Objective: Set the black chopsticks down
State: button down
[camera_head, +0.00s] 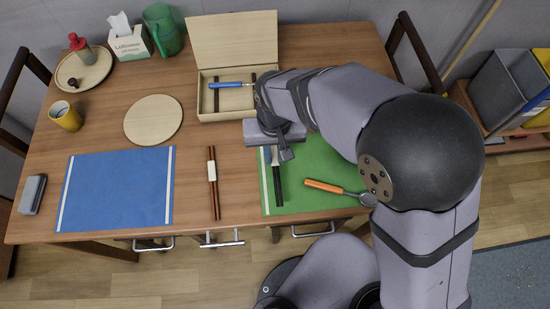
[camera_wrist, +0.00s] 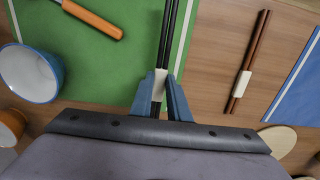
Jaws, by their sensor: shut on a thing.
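The black chopsticks (camera_head: 278,186) lie lengthwise over the left part of the green mat (camera_head: 318,160). Their far part is hidden under my arm in the head view. In the wrist view the black chopsticks (camera_wrist: 168,38) run between my gripper's blue fingers, which are shut on them at their pale band (camera_wrist: 160,84). My gripper (camera_wrist: 160,98) is over the mat's far left area; in the head view it (camera_head: 281,154) is partly covered by my wrist. I cannot tell whether the chopsticks touch the mat.
Brown chopsticks (camera_head: 213,184) with a pale band lie on bare wood between the green and blue (camera_head: 118,190) mats. An orange-handled utensil (camera_head: 328,187) lies on the green mat's right. An open wooden box (camera_head: 215,110) holds a blue-handled thing. A blue-and-white cup (camera_wrist: 32,73) is nearby.

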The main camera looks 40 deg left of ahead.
aim_at(275, 159)
jog(key=shift+f, duration=1.75)
jog(key=shift+f, duration=0.2)
jog(key=c, duration=1.7)
grip_release()
jog(key=shift+r, duration=0.1)
notch_tip(275, 159, up, 12)
jog(key=shift+r, duration=0.15)
